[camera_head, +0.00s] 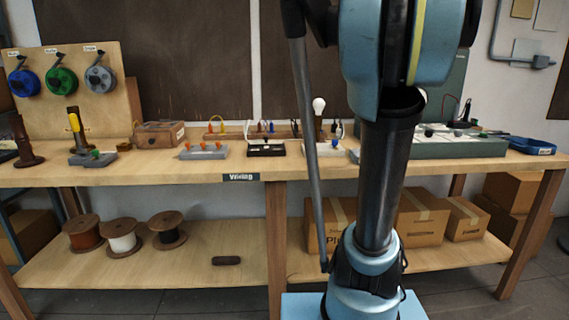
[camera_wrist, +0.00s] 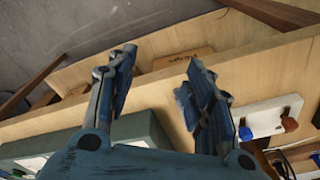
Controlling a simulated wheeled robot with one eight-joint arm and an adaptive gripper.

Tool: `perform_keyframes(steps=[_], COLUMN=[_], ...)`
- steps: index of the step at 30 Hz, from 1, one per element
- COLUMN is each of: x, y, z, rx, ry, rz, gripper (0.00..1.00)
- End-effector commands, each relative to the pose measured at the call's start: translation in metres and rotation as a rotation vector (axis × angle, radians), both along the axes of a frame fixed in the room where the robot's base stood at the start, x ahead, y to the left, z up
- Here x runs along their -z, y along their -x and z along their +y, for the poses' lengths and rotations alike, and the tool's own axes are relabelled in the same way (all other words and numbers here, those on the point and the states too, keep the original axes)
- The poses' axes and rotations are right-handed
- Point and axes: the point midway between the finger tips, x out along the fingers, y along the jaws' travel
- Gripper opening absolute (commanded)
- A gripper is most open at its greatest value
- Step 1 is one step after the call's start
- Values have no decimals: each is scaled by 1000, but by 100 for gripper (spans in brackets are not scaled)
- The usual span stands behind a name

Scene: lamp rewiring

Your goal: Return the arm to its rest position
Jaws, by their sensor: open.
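My gripper (camera_wrist: 162,70) shows in the wrist view with its two blue-grey fingers spread apart and nothing between them. In the head view my arm rises in front of the right half of the workbench (camera_head: 105,178). My gripper is not visible there, and the arm hides part of the bench.
On the bench stand a lamp bulb (camera_head: 319,106), a grey terminal block (camera_head: 204,151), a black block (camera_head: 266,148) and a blue tray (camera_head: 530,146). Spools (camera_head: 122,237) and cardboard boxes (camera_head: 421,217) sit on the lower shelf. A white board (camera_wrist: 270,117) lies right of the fingers.

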Motion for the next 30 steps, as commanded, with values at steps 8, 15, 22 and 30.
perform_keyframes(steps=[8,15,22,30], x=[72,141,200,224], y=[56,107,145,159], z=[67,108,131,138], rx=[-192,-353,-478,-525], ry=[17,29,37,39], rz=[-31,-59,-83,-92], gripper=[48,48,48,48])
